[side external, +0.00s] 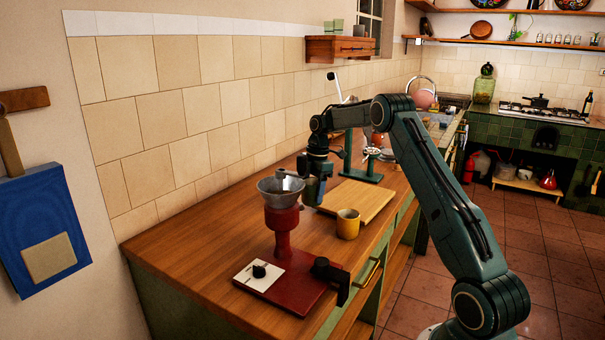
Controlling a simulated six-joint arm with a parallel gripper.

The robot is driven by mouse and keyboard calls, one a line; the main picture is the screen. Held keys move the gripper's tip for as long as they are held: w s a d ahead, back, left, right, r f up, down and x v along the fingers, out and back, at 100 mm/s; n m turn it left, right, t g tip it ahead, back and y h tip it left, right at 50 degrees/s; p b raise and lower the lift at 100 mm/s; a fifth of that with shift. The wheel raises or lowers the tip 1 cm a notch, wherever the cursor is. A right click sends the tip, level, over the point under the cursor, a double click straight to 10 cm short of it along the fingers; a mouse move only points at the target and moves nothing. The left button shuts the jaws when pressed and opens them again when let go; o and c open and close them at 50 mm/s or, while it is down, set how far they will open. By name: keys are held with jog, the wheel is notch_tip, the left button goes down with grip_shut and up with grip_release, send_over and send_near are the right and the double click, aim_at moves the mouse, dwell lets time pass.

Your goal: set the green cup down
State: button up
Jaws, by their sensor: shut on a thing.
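My gripper (317,176) is above the wooden counter, just behind and right of the metal funnel. It is shut on the green cup (313,191), a dark blue-green shape that shows only in part. The funnel's rim and the gripper hide some of the cup. The cup looks upright, near the left end of the wooden board (366,199). I cannot tell from this view whether its base touches anything.
A red grinder (283,232) with a metal funnel (280,188) stands in front of the cup. A yellow cup (348,224) stands by the board's near edge. A green stand (361,170) is behind the board. The counter's left part (190,245) is clear.

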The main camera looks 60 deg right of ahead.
jog(key=shift+f, duration=3.1)
jog(key=shift+f, duration=0.2)
jog(key=o, duration=1.1)
jog(key=shift+o, duration=0.2)
jog(key=shift+r, duration=0.1)
jog(key=shift+s+d+r, duration=0.1)
jog(key=shift+d+r, duration=0.05)
jog(key=shift+r, duration=1.05)
jog(key=shift+s+d+r, duration=0.1)
jog(key=shift+d+r, duration=0.1)
jog(key=shift+r, duration=1)
jog(key=shift+d+r, duration=0.15)
jog(key=shift+r, duration=1.05)
jog(key=shift+o, duration=0.4)
